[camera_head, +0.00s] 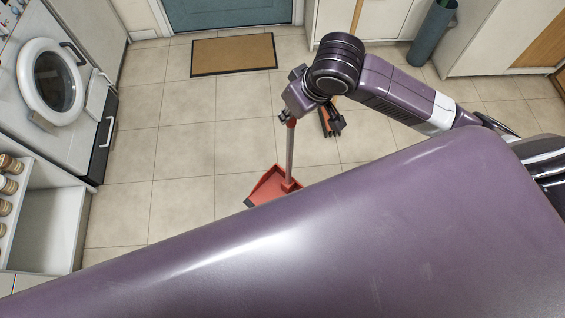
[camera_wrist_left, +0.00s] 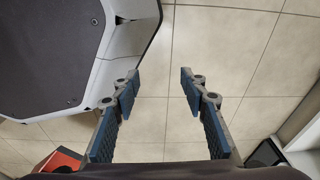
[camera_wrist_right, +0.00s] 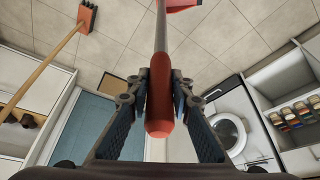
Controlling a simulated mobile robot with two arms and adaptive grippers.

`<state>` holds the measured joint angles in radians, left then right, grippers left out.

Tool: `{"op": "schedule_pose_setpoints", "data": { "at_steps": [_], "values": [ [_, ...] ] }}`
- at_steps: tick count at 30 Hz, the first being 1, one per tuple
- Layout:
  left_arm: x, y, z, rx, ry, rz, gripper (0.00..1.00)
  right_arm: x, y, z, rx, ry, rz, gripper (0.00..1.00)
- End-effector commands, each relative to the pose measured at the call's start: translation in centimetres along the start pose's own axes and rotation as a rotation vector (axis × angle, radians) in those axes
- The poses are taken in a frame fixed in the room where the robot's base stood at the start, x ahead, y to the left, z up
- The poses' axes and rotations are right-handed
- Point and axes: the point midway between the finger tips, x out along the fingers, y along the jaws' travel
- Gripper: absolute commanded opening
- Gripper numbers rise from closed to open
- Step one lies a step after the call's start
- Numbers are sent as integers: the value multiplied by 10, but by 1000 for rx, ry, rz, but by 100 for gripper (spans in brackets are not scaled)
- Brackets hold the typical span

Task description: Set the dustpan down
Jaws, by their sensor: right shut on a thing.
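The dustpan (camera_head: 269,186) is red-orange with a long grey pole, and its pan is low near the tiled floor; whether it touches the floor I cannot tell. My right gripper (camera_head: 288,117) is shut on the dustpan's red handle end at the top of the pole. In the right wrist view the red grip (camera_wrist_right: 160,95) sits between the fingers, and part of the pan (camera_wrist_right: 182,5) shows at the top edge. My left gripper (camera_wrist_left: 160,85) is open and empty above bare floor; it is not visible in the head view, where a large purple part of mine fills the front.
A broom (camera_head: 330,120) with a wooden stick and red-orange head stands behind my right arm. A brown doormat (camera_head: 233,54) lies before the blue door (camera_head: 215,12). A washing machine (camera_head: 50,80) and shelf (camera_head: 50,225) stand at left. Floor tiles left of the dustpan are clear.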

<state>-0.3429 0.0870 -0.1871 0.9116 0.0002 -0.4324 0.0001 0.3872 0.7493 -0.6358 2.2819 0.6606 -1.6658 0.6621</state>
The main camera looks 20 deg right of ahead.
Motion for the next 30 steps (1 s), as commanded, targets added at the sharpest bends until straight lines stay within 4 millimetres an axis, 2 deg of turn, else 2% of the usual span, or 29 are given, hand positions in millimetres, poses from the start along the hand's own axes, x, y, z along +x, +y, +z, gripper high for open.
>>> {"op": "schedule_pose_setpoints", "data": {
  "at_steps": [1, 3, 8, 12, 18, 23, 26, 30],
  "values": [
    [13, 0, -15, -2, 15, -1, 40, 20, 2, -1, -58, 6, -20, 0],
    [16, -1, -34, -4, 25, -2, 40, 33, 1, -6, -154, 7, -60, 0],
    [15, -2, -72, -10, 49, -4, 40, 58, -2, -21, -376, 9, -153, 0],
    [6, -4, -99, -15, 68, -6, 40, 71, -5, -35, -554, 8, -227, 0],
    [-11, -5, -121, -20, 87, -8, 40, 75, -8, -50, -729, 5, -300, 0],
    [-22, -6, -129, -21, 94, -9, 40, 75, -9, -55, -788, 2, -325, 0],
    [-31, -6, -134, -22, 102, -10, 40, 86, -9, -51, -798, -2, -331, 0],
    [-55, -8, -145, -24, 117, -12, 40, 116, -9, -37, -797, -3, -332, 0]
  ]
}}
